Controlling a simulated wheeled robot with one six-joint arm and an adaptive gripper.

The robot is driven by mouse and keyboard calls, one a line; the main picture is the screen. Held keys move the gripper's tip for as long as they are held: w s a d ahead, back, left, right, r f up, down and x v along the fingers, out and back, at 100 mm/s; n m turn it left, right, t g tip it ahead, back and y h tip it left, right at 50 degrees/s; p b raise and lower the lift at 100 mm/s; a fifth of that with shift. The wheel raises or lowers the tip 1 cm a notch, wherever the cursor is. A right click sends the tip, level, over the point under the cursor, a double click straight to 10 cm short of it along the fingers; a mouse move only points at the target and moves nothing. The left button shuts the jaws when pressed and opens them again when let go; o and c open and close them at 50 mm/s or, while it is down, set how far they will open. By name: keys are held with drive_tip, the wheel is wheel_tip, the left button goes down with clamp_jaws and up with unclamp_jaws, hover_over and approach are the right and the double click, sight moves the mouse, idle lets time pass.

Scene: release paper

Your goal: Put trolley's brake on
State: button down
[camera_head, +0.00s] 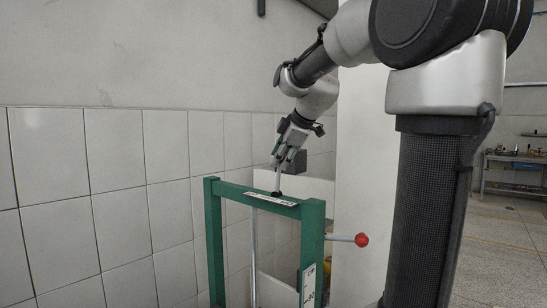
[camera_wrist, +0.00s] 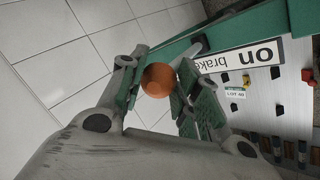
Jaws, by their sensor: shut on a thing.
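My gripper (camera_head: 287,160) is above the top bar of the trolley's green frame (camera_head: 216,240) and is shut on the top of a thin metal lever (camera_head: 278,180). In the wrist view my gripper (camera_wrist: 155,85) has its pads on either side of an orange-brown ball knob (camera_wrist: 158,80) at the lever's end. The lever stands nearly upright from the top bar, where a black collar surrounds its foot. A white label (camera_wrist: 240,56) on the bar reads "on brake". The knob is hidden by the fingers in the head view.
A red-knobbed horizontal handle (camera_head: 361,240) sticks out right of the frame. A tiled wall (camera_head: 110,160) stands close on the left, and a white pillar (camera_head: 358,150) stands behind the frame. A bench (camera_head: 515,170) is far right, with open floor before it.

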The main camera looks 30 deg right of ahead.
drive_tip(key=shift+s+d+f, duration=0.25)
drive_tip(key=shift+s+f, duration=0.05)
drive_tip(key=shift+s, duration=0.3)
drive_tip(key=shift+s+d+f, duration=0.2)
drive_tip(key=shift+s+f, duration=0.05)
drive_tip(key=shift+s, duration=0.3)
drive_tip(key=shift+s+d+f, duration=0.25)
drive_tip(key=shift+s+f, duration=0.05)
drive_tip(key=shift+s, duration=0.3)
drive_tip(key=shift+f, duration=0.1)
drive_tip(key=c, duration=1.1)
unclamp_jaws()
drive_tip(key=shift+o, duration=0.2)
drive_tip(key=shift+w, duration=0.1)
drive_tip(key=shift+r, duration=0.2)
drive_tip(key=v, duration=1.2)
